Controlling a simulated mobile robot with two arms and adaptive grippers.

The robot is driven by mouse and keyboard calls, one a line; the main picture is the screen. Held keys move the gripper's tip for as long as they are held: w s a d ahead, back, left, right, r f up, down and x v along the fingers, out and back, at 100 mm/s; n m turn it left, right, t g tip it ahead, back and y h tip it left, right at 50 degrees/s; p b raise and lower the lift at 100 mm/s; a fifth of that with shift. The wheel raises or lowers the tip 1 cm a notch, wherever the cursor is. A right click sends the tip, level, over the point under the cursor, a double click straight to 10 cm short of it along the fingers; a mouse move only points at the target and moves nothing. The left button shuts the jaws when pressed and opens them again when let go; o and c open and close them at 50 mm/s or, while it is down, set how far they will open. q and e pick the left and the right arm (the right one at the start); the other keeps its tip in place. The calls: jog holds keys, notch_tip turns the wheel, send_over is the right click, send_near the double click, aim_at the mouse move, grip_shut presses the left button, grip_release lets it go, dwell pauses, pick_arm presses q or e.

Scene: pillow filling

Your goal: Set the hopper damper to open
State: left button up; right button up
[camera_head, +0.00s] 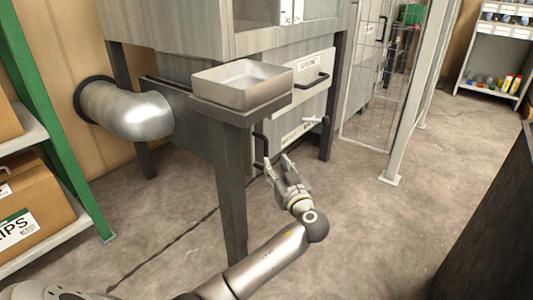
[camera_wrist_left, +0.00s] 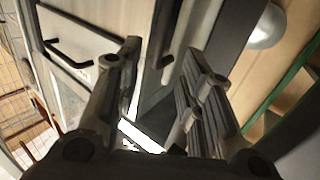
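The grey metal hopper (camera_head: 185,66) stands on dark legs. A black bar handle (camera_head: 311,82) sits on its right face under a small label that I cannot read clearly. A second, upright black handle (camera_head: 261,146) is lower down, and a light grey lever-like bar (camera_head: 315,120) shows to its right. I cannot tell which one works the damper. My left gripper (camera_head: 278,161) is open and empty, close to the lower black handle. In the left wrist view the open fingers (camera_wrist_left: 163,50) point toward the hopper, with a dark handle (camera_wrist_left: 166,32) showing between them. My right gripper is not seen.
A round duct elbow (camera_head: 128,108) is at left. A green-framed shelf (camera_head: 60,140) with boxes stands far left. A wire cage (camera_head: 372,80) is behind.

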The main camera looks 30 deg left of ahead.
aim_at(267, 151)
pick_arm(q)
jog(key=b+x, duration=0.4)
jog(key=x, duration=0.4)
jog(key=shift+w+a+f, duration=0.15)
jog(key=shift+w+a, duration=0.05)
jog(key=shift+a, duration=0.05)
jog(key=shift+w+a+b, duration=0.35)
jog(key=shift+w+a, duration=0.05)
jog(key=shift+a, duration=0.15)
jog(key=shift+c, duration=0.2)
grip_shut()
